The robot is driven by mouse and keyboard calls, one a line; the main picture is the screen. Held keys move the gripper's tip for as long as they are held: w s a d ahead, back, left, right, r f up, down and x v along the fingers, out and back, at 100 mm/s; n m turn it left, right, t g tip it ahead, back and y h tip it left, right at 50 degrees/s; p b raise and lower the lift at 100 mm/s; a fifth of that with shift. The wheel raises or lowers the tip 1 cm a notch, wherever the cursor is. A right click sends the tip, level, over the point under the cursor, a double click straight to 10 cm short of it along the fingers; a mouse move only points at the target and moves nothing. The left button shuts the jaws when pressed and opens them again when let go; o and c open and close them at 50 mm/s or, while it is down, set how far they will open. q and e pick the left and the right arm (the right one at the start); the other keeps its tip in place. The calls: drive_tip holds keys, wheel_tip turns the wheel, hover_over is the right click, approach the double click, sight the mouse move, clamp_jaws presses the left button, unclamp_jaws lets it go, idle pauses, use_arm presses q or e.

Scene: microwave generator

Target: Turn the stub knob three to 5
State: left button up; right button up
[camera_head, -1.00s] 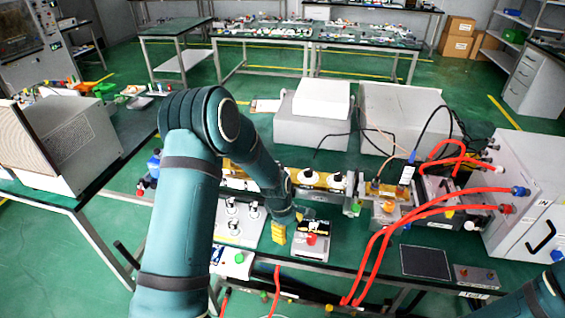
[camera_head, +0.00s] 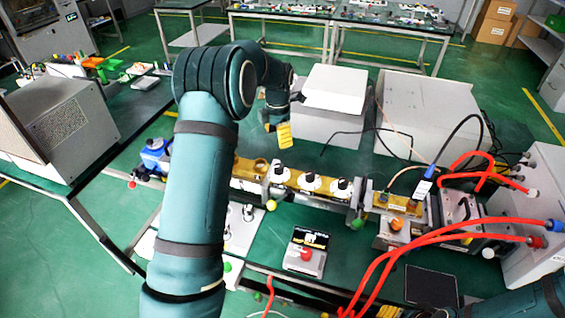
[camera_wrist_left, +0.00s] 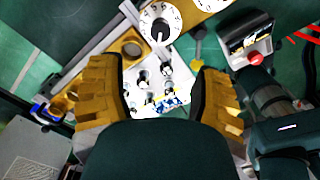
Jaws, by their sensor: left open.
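A row of white stub knobs with dials stands on the brass waveguide in the head view: a left one (camera_head: 278,174), a middle one (camera_head: 311,182) and a right one (camera_head: 342,188). I cannot tell which is number three. My left gripper (camera_head: 284,134) appears above and behind the left knob in the picture, yellow fingers apart and empty. In the left wrist view my gripper (camera_wrist_left: 160,72) is open; a numbered dial knob (camera_wrist_left: 158,25) lies past the fingertips, and part of another dial shows at the top edge. The dial readings are too small to read surely.
A small device with a red button (camera_head: 305,254) sits in front of the waveguide. A white panel with knobs (camera_head: 240,228) is partly behind my left arm. Red hoses (camera_head: 400,258) cross the right side. White boxes (camera_head: 335,88) stand behind the waveguide.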

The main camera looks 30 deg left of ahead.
sight(279, 166)
use_arm(q)
wheel_tip(279, 166, down, 13)
drive_tip(key=shift+f, duration=0.1)
idle(0.3)
drive_tip(key=shift+c, duration=0.2)
clamp_jaws()
